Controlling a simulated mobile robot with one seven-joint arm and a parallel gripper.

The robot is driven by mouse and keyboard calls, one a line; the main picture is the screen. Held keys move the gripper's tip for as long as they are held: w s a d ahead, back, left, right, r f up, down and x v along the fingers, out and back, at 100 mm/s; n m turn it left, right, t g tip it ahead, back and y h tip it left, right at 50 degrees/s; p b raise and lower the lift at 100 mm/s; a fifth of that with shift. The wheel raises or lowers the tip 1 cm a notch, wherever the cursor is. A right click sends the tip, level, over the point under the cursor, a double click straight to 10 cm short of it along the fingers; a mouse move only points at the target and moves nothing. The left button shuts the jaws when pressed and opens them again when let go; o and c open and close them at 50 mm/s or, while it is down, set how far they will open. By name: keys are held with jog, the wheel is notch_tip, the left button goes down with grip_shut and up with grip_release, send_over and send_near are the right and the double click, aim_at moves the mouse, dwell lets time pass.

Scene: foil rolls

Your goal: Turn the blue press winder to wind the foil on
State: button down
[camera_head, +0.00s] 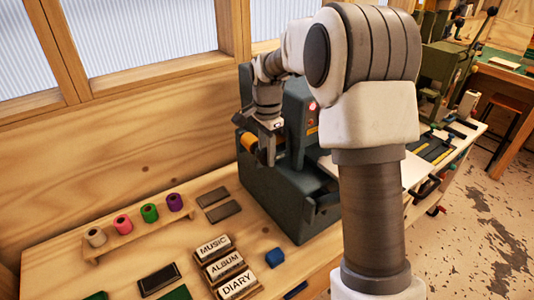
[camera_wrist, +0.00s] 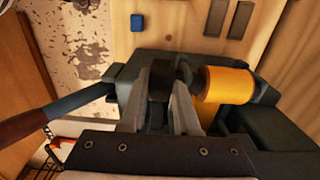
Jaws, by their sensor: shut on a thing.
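The blue press (camera_head: 270,195), dark blue-grey, stands on the bench against the wall, partly hidden behind my arm. A gold-yellow foil roll (camera_head: 248,142) sits on its left side. In the wrist view the roll (camera_wrist: 230,85) lies just right of my fingers, with a strip of foil hanging below it. My gripper (camera_head: 270,128) is at the upper part of the press, close to the roll. In the wrist view my gripper (camera_wrist: 160,88) is shut on a dark knob (camera_wrist: 160,78), which appears to be the winder; the fingers hide much of it.
A wooden rack with beige, pink, green and purple rolls (camera_head: 150,212) stands left. Blocks marked MUSIC, ALBUM and DIARY (camera_head: 225,266) and a small blue cube (camera_head: 275,257) lie in front. A brown-handled lever (camera_wrist: 45,122) reaches in from the left. A green press (camera_head: 447,75) stands behind right.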

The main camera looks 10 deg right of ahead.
jog(key=shift+r, duration=0.1)
jog(key=shift+d+r+g+y+p, duration=0.15)
jog(key=shift+g+y+p, duration=0.15)
jog(key=shift+y+p, duration=0.6)
jog(key=shift+w+f+g+y+p, duration=0.1)
jog(key=shift+f+g+y+p, duration=0.3)
jog(key=shift+p, duration=0.5)
jog(key=shift+r, duration=0.15)
jog(key=c, duration=0.6)
grip_release()
jog(key=shift+c, duration=0.2)
jog(key=v, duration=1.7)
jog(key=shift+d+r, duration=0.2)
